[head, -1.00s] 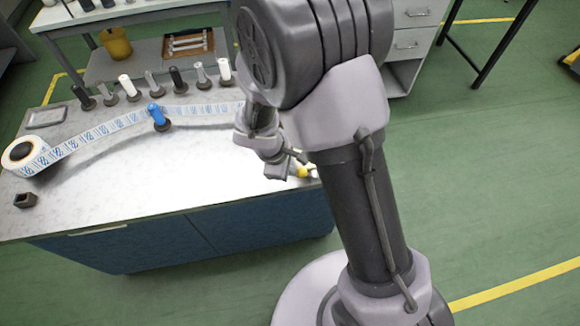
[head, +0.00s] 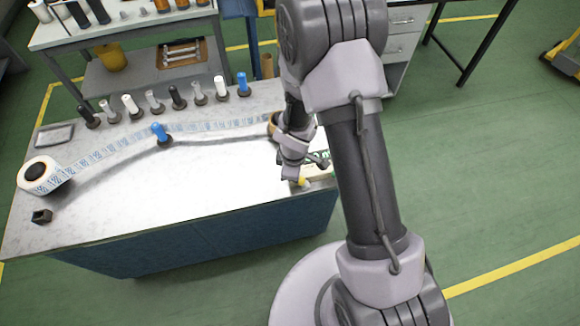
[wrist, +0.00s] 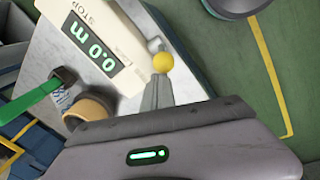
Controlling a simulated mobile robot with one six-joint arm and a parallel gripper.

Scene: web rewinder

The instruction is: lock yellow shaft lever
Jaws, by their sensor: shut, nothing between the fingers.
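The yellow ball knob (wrist: 163,62) of the lever shows in the wrist view just beyond my fingertips, with a short grey fitting behind it. In the head view the yellow knob (head: 303,182) is at the table's front right corner, partly hidden by my gripper (head: 291,178). My gripper (wrist: 160,82) is shut and empty, with its fingertips pointing at the knob. They look very close to it; I cannot tell whether they touch. The shaft and the lever's base are mostly hidden.
A pale counter box (wrist: 97,42) reading 0.0 m stands beside the knob. A green bar (wrist: 32,95) and a brown core (wrist: 88,108) lie left of my fingers. A printed web runs from a white roll (head: 40,175) past several posts.

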